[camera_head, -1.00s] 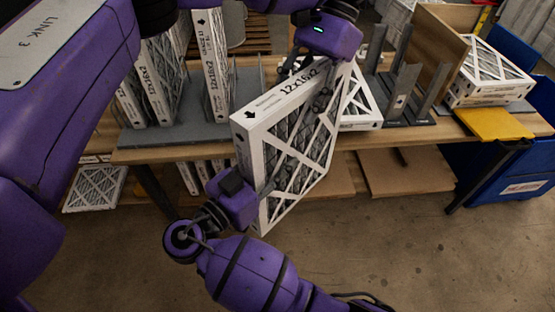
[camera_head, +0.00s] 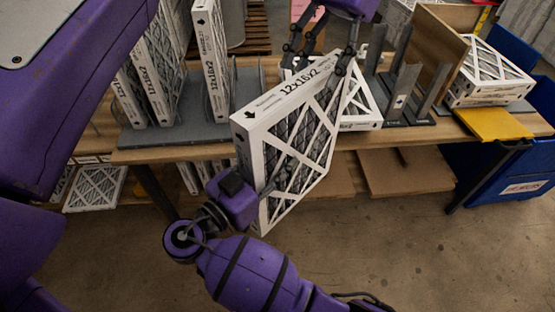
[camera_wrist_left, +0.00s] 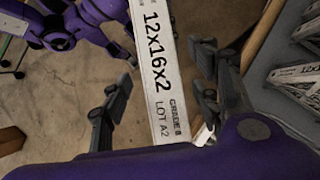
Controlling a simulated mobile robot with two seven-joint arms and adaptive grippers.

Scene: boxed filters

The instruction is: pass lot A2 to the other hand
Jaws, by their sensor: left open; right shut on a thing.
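The lot A2 filter (camera_head: 300,140) is a white-framed 12x16x2 panel with a grey pleated face. It is held tilted in front of the table in the head view. In the left wrist view its edge (camera_wrist_left: 158,75) reads "GRADE 8, LOT A2". My right gripper (camera_head: 252,195) is shut on its lower left side; its fingertips are partly hidden. My left gripper (camera_head: 318,62) is open above the filter's upper right end. In the left wrist view the left fingers (camera_wrist_left: 155,95) stand apart on both sides of the edge, with gaps.
Several filters (camera_head: 150,80) stand in a grey rack (camera_head: 190,133) at left. Another filter (camera_head: 362,105) lies on the table behind lot A2. Grey upright dividers (camera_head: 402,95), a wooden panel (camera_head: 445,50) and a boxed filter (camera_head: 490,75) stand at right. Floor in front is open.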

